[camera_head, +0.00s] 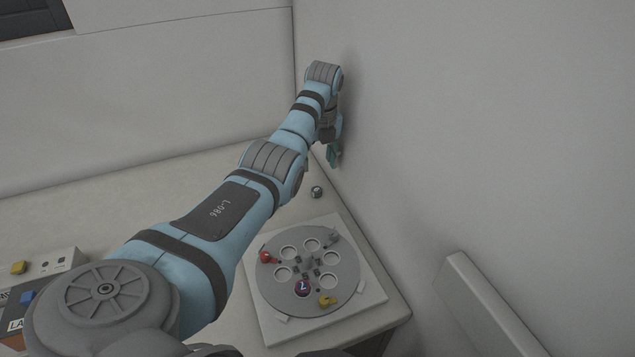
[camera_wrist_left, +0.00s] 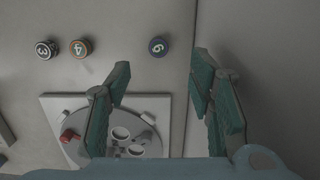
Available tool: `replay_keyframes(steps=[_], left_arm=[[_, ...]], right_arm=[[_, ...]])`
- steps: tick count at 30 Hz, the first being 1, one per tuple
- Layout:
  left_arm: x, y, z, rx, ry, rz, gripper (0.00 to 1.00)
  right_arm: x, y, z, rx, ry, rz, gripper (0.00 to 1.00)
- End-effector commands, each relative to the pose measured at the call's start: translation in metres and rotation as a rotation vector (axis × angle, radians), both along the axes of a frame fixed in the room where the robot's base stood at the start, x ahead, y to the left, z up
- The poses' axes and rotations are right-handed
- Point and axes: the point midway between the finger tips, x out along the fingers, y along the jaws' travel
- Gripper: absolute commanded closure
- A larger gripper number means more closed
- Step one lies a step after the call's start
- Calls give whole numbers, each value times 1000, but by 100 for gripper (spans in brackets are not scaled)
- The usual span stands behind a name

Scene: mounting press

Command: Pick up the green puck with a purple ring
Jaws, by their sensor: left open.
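A small puck marked 6 (camera_wrist_left: 158,46) lies on the table near the wall, with a blue-purple rim and a dark top; I cannot tell if its body is green. A small dark puck (camera_head: 317,192) in the head view, behind the disc plate, appears to be the same one. My left gripper (camera_head: 335,150) is above the table close to the wall. In the wrist view my left gripper (camera_wrist_left: 161,75) is open and empty, its green-padded fingers spread to either side, with the puck beyond the tips. My right gripper is not in view.
Pucks marked 3 (camera_wrist_left: 47,49) and 4 (camera_wrist_left: 81,47) lie further left. A white square plate (camera_head: 272,326) carries a grey disc (camera_head: 333,272) with round holes, red and yellow parts and a purple puck marked 7 (camera_head: 303,287). A wall (camera_head: 440,120) rises at right.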

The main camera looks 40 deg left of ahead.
Motion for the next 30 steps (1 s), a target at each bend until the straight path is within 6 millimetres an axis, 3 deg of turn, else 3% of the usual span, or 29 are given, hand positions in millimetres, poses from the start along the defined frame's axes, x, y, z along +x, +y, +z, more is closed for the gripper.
replay_keyframes(steps=[3, 8, 15, 22, 30], left_arm=[[2, 2, -32, -2, 3, -2, 52], [2, 4, -52, 0, 1, -1, 52], [-3, 7, -96, -1, 0, 2, 52], [-3, 9, -97, 1, -1, 2, 52], [-3, 9, -97, 1, -1, 2, 93]], right_arm=[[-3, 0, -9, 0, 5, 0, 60], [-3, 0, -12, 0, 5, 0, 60], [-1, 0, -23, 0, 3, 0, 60], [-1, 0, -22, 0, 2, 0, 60], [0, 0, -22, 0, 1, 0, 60]])
